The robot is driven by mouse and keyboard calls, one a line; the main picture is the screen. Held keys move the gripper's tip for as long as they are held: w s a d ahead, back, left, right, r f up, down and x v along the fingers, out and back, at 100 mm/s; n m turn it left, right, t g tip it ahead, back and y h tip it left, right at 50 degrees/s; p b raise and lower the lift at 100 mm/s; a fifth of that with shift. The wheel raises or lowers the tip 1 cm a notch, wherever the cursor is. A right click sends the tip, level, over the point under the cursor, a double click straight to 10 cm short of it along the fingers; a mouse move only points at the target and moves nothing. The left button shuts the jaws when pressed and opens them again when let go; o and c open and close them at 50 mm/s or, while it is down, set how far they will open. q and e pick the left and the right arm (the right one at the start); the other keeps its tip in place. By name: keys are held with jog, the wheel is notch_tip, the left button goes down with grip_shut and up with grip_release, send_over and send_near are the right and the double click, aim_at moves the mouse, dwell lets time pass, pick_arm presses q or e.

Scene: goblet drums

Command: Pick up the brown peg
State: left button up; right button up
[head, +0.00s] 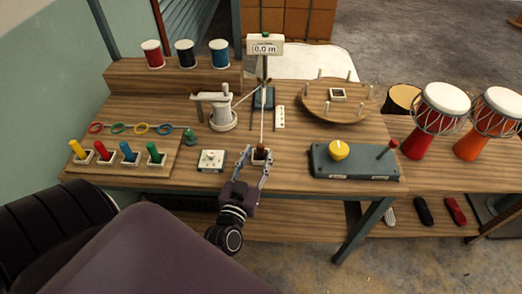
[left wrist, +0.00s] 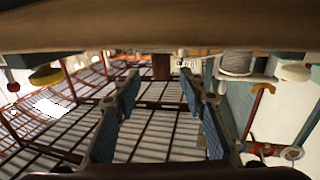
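In the left wrist view, the picture appears upside down. The open fingers (left wrist: 168,100) show with an empty gap between them, and a brown block that looks like the peg (left wrist: 161,67) is beyond the gap. I cannot tell whether either finger touches it. My right gripper is not in view.
Yellow (head: 77,149), red (head: 102,151), blue (head: 128,152) and green (head: 153,153) pegs stand in sockets at the left. A white block (head: 211,160) is left of the gripper. A grey box with a yellow knob (head: 339,150) is to the right. Drums (head: 441,105) stand farther right.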

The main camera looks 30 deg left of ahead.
aim_at(259, 150)
pick_arm(q)
jog(key=x, duration=0.2)
jog(key=shift+w+a, duration=0.25)
jog(key=shift+w, duration=0.1)
jog(key=shift+w+a, duration=0.1)
jog(key=shift+w, duration=0.25)
jog(key=shift+w+f, duration=0.15)
jog(key=shift+w, duration=0.05)
jog(key=c, duration=0.6)
grip_shut()
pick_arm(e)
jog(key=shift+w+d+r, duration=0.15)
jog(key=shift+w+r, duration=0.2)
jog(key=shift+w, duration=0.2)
